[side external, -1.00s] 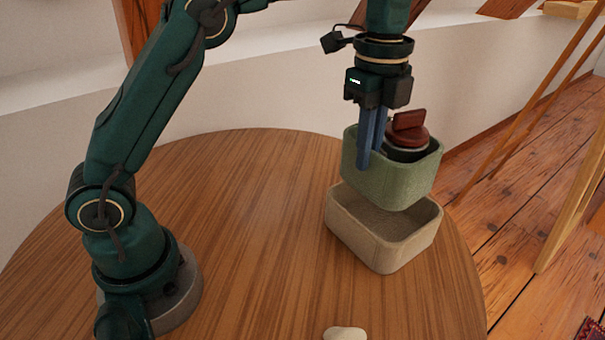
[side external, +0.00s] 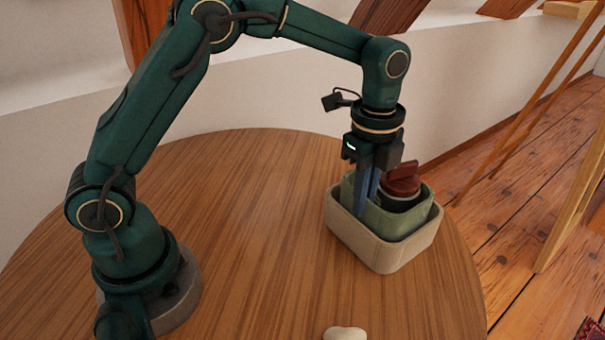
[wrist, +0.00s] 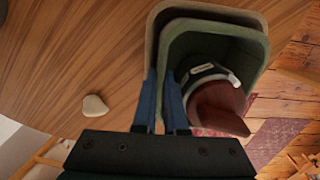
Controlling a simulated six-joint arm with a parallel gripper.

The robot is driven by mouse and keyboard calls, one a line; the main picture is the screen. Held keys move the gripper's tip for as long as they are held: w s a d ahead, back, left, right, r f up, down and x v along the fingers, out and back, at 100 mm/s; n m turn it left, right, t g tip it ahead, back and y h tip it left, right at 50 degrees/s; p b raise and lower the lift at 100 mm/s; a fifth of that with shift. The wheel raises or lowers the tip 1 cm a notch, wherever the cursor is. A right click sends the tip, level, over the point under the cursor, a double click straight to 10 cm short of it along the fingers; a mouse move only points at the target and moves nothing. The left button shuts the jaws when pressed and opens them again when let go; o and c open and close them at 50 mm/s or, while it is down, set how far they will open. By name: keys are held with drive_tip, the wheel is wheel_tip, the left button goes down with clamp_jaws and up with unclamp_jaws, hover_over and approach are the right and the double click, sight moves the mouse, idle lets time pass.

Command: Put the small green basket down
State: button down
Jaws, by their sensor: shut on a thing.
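The small green basket (side external: 396,222) sits down inside a larger beige basket (side external: 372,248), its rim a little above the beige rim. My gripper (side external: 367,200) points down and is shut on the green basket's left wall. In the wrist view the gripper's blue fingers (wrist: 162,105) straddle the wall of the green basket (wrist: 222,32), which lies within the beige basket (wrist: 153,30). A dark jar with a red-brown lid (side external: 402,182) stands in the green basket; it also shows in the wrist view (wrist: 222,100). Whether the green basket touches the beige floor is hidden.
The baskets stand near the right edge of the round wooden table (side external: 240,230). A pale stone (side external: 344,333) lies at the table's front; it also shows in the wrist view (wrist: 95,107). The table between my base and the baskets is clear.

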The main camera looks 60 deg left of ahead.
drive_tip(key=shift+f, duration=0.1)
drive_tip(key=shift+f, duration=0.6)
drive_tip(key=c, duration=1)
unclamp_jaws()
drive_tip(key=shift+s+a+r+n+t, duration=0.75)
drive_tip(key=shift+s+r+n, duration=0.8)
drive_tip(key=shift+r, duration=6.4)
drive_tip(key=s+a+f+n+t, duration=0.1)
drive_tip(key=s+f+n, duration=0.1)
drive_tip(key=s+n, duration=0.2)
drive_tip(key=s+a+f+n+t, duration=0.1)
drive_tip(key=s+a+f+n, duration=0.1)
drive_tip(key=s+n, duration=0.3)
drive_tip(key=s+a+f+n+t, duration=0.1)
drive_tip(key=s+f+n+t, duration=0.1)
drive_tip(key=s+n, duration=0.2)
drive_tip(key=shift+s+a+f+n, duration=0.25)
drive_tip(key=shift+s+f+n, duration=0.1)
drive_tip(key=shift+n, duration=0.6)
